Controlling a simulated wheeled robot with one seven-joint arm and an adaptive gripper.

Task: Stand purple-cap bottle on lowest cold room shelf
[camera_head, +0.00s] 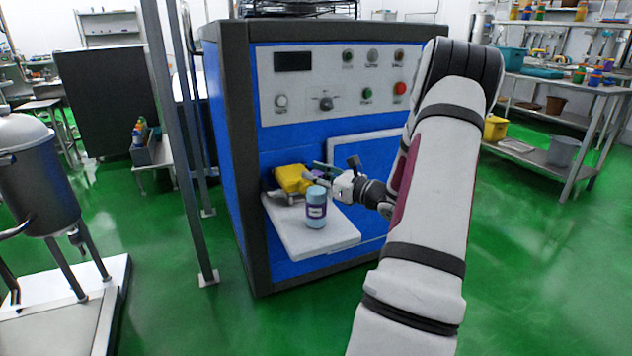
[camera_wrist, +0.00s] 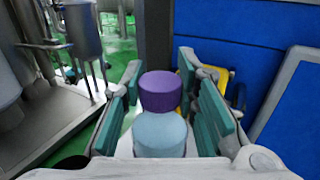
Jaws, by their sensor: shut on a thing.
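The purple-cap bottle (camera_head: 316,210) is light blue with a purple patch on its side. In the head view it is upright at the white shelf (camera_head: 345,236) on the front of the blue machine; I cannot tell whether its base touches the shelf. In the wrist view its purple cap (camera_wrist: 160,91) and light-blue part (camera_wrist: 160,136) show between the teal finger pads. My gripper (camera_head: 318,178) comes in from the right and is shut on the bottle. The exact contact of the pads is unclear in both views. No cold room shelf can be made out for certain.
A yellow object (camera_head: 293,178) lies close behind the bottle. The blue machine's panel (camera_head: 335,85) rises above. Grey posts (camera_head: 165,110) and a steel tank (camera_head: 38,175) stand left. A steel rack (camera_head: 560,165) stands right. Green floor (camera_head: 530,270) is clear at the right.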

